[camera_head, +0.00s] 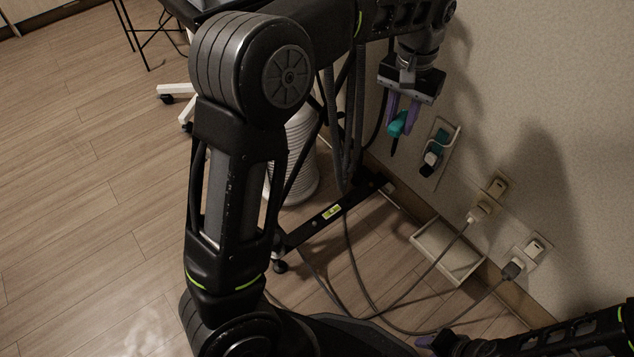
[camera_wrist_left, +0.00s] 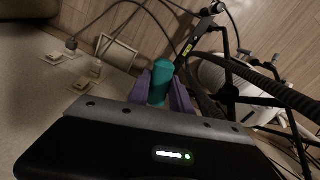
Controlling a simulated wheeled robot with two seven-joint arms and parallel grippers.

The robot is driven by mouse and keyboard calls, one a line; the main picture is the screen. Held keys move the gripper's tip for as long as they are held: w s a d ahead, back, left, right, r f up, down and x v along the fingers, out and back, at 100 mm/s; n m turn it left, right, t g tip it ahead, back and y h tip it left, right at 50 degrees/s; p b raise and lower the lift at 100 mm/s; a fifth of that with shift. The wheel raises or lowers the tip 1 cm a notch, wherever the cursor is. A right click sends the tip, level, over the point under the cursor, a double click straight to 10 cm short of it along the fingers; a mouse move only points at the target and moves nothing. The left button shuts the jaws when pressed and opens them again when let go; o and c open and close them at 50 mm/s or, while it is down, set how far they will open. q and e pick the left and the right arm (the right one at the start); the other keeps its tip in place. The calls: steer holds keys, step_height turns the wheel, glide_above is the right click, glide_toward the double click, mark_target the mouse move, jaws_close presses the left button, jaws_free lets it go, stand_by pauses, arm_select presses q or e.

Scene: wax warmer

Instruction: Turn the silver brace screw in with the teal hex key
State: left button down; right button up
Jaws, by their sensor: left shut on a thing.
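My left gripper (camera_head: 402,118), with purple fingers, points down beside the wall at the upper right of the head view. It is shut on the teal hex key (camera_head: 397,129), whose dark tip points downward. In the left wrist view the teal handle (camera_wrist_left: 160,84) sits between the purple fingers (camera_wrist_left: 159,92). The hex key is in the air, apart from the black brace bar (camera_head: 318,222) low by the floor. I cannot make out the silver brace screw. My right gripper (camera_head: 432,342) shows only partly at the bottom right, with a bit of purple finger; its opening is not clear.
A wall plate (camera_head: 443,135) with plugs is just right of the left gripper. Lower outlets (camera_head: 496,187) have cables running across the floor. A pale tray (camera_head: 425,243) lies against the wall. A white ribbed cylinder (camera_head: 302,165) stands behind my left arm.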

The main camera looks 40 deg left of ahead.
arm_select(q)
steer(key=s+a+f+n+p, duration=0.1)
steer(key=a+f, duration=0.4)
steer(key=f, duration=0.5)
steer(key=s+a+f+n+p, duration=0.1)
steer(key=s+a+f+n, duration=0.2)
steer(key=a+f, duration=0.3)
steer(key=s+a+f+n+p, duration=0.1)
steer(key=a+f+n, duration=0.3)
steer(key=f, duration=1.1)
steer(key=shift+s+a+n+p, duration=0.3)
steer(key=shift+s+a, duration=0.3)
steer(key=shift+a, duration=0.45)
steer(key=shift+f, duration=0.1)
step_height(320, 180, down, 6)
steer(key=b, duration=0.5)
